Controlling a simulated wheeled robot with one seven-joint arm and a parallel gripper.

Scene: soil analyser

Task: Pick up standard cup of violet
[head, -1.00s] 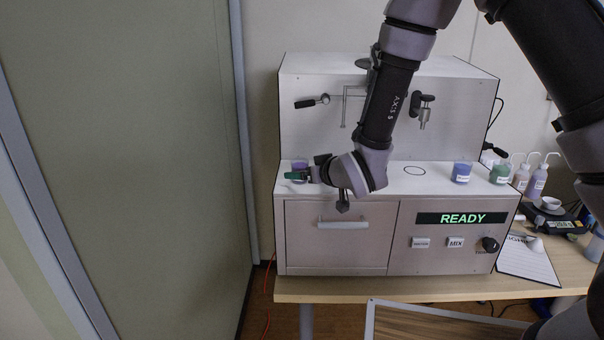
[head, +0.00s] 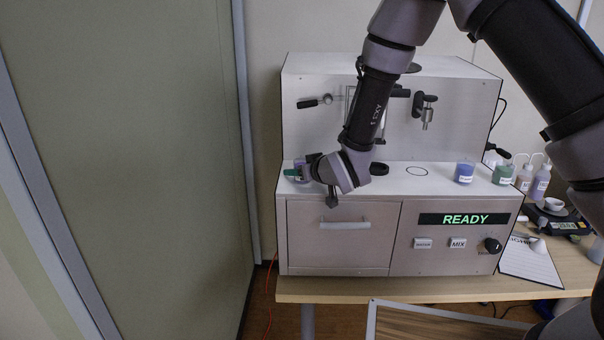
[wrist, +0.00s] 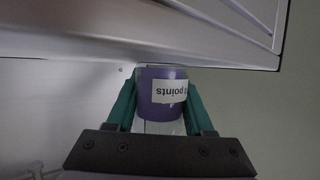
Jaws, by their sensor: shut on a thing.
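The violet cup (wrist: 160,90) with a white label, upside down in the wrist view and ending in "points", sits between the two green fingers of my gripper (wrist: 161,108). The fingers are shut on its sides. In the head view my gripper (head: 294,173) is at the left end of the analyser's ledge, and the violet cup (head: 301,165) shows only in part behind the fingers. Whether its base touches the ledge cannot be told.
The analyser (head: 340,235) reads READY. Bottles (head: 540,182) and a scale (head: 556,220) are beyond. A partition wall (head: 130,150) is close on the left.

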